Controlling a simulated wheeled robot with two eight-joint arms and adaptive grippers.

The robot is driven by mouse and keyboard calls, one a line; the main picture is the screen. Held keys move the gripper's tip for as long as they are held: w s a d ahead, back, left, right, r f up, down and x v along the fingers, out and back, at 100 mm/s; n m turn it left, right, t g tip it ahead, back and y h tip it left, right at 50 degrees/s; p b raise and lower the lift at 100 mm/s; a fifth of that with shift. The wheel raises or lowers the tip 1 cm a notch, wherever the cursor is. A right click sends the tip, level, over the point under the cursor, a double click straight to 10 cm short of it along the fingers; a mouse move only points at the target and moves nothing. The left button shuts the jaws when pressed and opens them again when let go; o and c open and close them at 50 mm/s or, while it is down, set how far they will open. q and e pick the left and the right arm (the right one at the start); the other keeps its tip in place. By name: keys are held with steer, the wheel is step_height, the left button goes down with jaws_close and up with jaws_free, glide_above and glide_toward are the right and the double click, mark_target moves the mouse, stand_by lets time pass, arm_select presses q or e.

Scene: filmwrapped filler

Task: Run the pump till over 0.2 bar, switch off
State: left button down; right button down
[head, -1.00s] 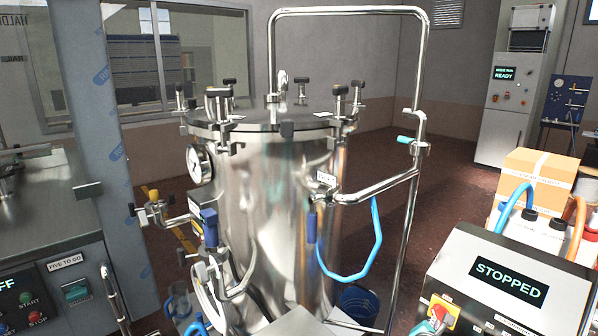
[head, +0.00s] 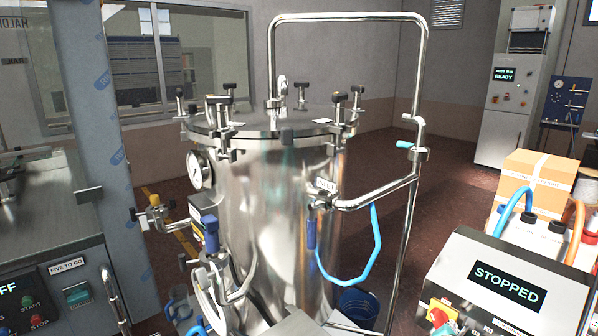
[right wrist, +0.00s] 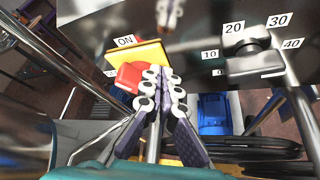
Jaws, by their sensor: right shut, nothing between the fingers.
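The pump's control box (head: 560,280) stands at the lower right, and its display (head: 509,284) reads STOPPED. On its front a red rotary switch (head: 437,318) sits on a yellow plate (head: 440,304). In the right wrist view the red switch (right wrist: 128,77) sits on its yellow plate (right wrist: 140,54), below an ON label. My right gripper (right wrist: 161,82) is shut and empty, its fingertips close beside the switch; I cannot tell whether they touch it. A pressure gauge (head: 199,169) is on the steel tank, its reading too small to tell. My left gripper is not in view.
The large steel tank (head: 270,210) with pipes and a blue hose (head: 352,275) fills the middle. A cardboard box (head: 540,180) stands behind the control box.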

steer(key=shift+w+a+f+b, duration=0.3)
steer(key=shift+w+f+b, duration=0.05)
steer(key=shift+w+b, duration=0.05)
stand_by(1.1)
steer(key=shift+w+a+r, duration=0.25)
steer(key=shift+w+r, duration=0.05)
steer(key=shift+r, duration=0.15)
stand_by(0.5)
steer(key=shift+w+a+r, duration=0.2)
steer(key=shift+w, duration=0.05)
steer(key=shift+w+a+r, duration=0.2)
steer(key=shift+w+a, duration=0.25)
steer(key=shift+w, duration=0.05)
steer(key=shift+w+a, duration=0.1)
stand_by(0.4)
steer(key=shift+r, duration=0.1)
glide_toward(441, 316)
steer(key=shift+a+b, duration=0.3)
steer(key=shift+a, duration=0.75)
